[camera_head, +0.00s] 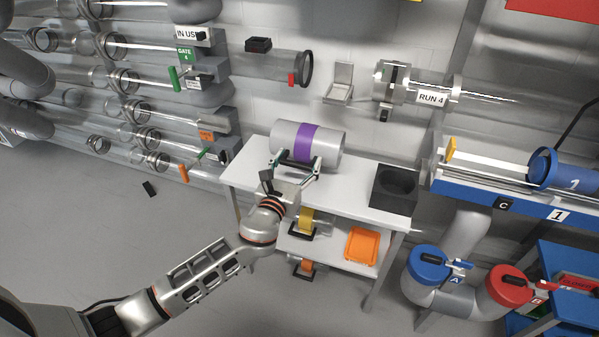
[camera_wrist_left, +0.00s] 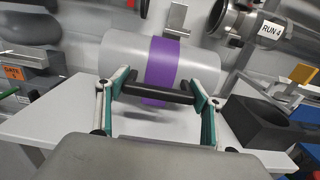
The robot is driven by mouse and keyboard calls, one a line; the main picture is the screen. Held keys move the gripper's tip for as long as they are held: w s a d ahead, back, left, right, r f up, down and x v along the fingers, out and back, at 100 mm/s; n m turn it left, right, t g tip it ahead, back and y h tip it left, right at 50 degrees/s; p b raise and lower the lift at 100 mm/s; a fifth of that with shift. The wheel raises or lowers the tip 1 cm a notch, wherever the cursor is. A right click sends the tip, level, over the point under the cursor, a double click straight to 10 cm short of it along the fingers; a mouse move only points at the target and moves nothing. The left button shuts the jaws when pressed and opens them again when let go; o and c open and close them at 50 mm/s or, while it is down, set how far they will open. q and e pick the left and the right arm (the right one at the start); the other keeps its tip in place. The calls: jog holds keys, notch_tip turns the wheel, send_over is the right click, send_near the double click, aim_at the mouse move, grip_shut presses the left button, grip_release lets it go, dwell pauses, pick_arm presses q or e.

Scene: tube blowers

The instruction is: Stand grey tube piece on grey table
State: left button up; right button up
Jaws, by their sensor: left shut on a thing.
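The grey tube piece (camera_head: 325,146) has a purple band around its middle and a dark bar handle on its near side. It lies on its side, lengthwise left to right, over the grey table (camera_head: 348,184). I cannot tell whether it touches the top. My left gripper (camera_head: 297,164) is shut on the tube piece's dark handle. In the left wrist view the tube piece (camera_wrist_left: 120,60) fills the upper middle, and the fingers of my left gripper (camera_wrist_left: 158,94) sit at the handle's two ends. My right gripper is not in view.
A dark block with a round recess (camera_head: 395,188) stands at the table's right end. The lower shelf holds an orange bin (camera_head: 362,245). Clear pipes line the left wall, and an open pipe end labelled RUN 4 (camera_head: 390,80) is above the table. The table's front middle is clear.

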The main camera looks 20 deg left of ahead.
pick_arm(q)
notch_tip(320, 180, down, 4)
jog(key=shift+r+b, duration=0.1)
jog(key=shift+b, duration=0.55)
jog(key=shift+r, duration=0.1)
jog(key=shift+f, duration=0.25)
jog(key=o, duration=1.4)
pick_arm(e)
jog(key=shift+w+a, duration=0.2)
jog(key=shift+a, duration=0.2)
